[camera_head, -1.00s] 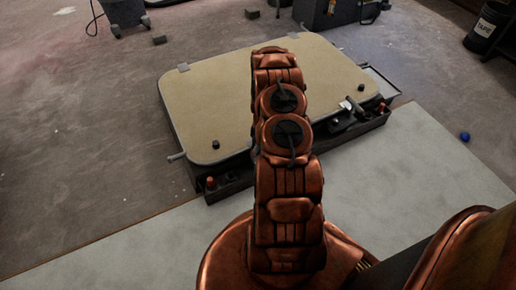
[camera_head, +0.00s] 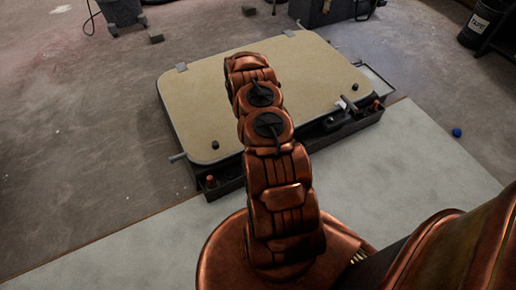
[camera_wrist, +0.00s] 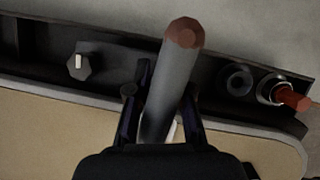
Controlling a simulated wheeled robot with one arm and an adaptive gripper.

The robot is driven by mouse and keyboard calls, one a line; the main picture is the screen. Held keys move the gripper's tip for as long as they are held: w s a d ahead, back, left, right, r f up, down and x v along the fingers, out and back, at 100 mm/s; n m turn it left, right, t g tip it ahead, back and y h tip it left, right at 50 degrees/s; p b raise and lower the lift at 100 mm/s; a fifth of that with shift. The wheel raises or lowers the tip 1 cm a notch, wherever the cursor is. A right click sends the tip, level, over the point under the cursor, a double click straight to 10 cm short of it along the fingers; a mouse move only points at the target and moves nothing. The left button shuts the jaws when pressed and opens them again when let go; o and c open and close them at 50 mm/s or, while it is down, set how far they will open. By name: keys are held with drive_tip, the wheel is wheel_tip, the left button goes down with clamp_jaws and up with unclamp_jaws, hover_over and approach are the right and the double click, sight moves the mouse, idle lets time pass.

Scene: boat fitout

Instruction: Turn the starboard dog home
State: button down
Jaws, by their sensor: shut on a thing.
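In the wrist view my gripper (camera_wrist: 158,108) is shut on a thick grey bar (camera_wrist: 168,90) with a red-brown faceted end. I take the bar to be the starboard dog's handle. One dark finger lies on each side of it. The bar leans slightly right, its end beyond the fingers; its root is hidden by the gripper body. The tan hatch panel (camera_wrist: 35,122) lies below, along a dark frame (camera_wrist: 110,62). In the head view the tan panel (camera_head: 310,75) lies flat; my arm covers part of it, and the gripper's hold cannot be made out.
A red-tipped peg (camera_wrist: 292,99) and a round dark socket (camera_wrist: 237,80) sit right of the bar in the wrist view; a small knob (camera_wrist: 79,66) is left. Another red-tipped peg (camera_head: 211,181) stands at the frame's near-left corner. Open floor (camera_head: 80,160) lies left.

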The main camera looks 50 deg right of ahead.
drive_tip(key=shift+w+d+n+h, duration=0.1)
drive_tip(key=shift+n+h, duration=0.2)
drive_tip(key=shift+n, duration=0.5)
drive_tip(key=c, duration=1)
unclamp_jaws()
drive_tip(key=shift+c, duration=0.2)
drive_tip(key=shift+r, duration=0.1)
drive_tip(key=v, duration=1.1)
drive_tip(key=shift+r, duration=0.4)
